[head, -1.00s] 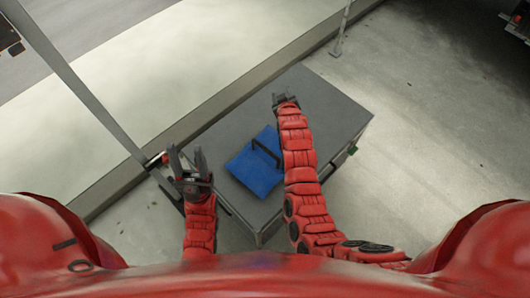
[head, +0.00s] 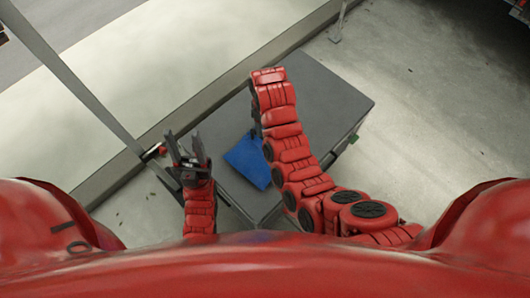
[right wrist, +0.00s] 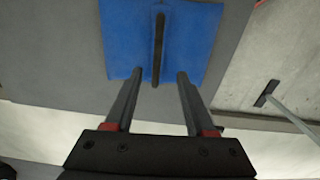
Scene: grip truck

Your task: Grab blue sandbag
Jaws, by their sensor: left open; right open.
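The blue sandbag (head: 247,162) lies flat on top of a grey case, partly hidden by my right arm in the head view. In the right wrist view the sandbag (right wrist: 195,45) shows at the top, with its black strap handle (right wrist: 158,50) running down its middle. My right gripper (right wrist: 158,76) is open, its two fingers pointing at the bag with the handle between their lines; I cannot tell whether they touch it. In the head view the right gripper is hidden behind my arm. My left gripper (head: 187,148) is open and empty, left of the case.
The grey case (head: 320,100) stands on the concrete floor beside a kerb-like ledge (head: 225,100). A thin grey pole (head: 75,85) slants down at the left, its lower end close to my left gripper.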

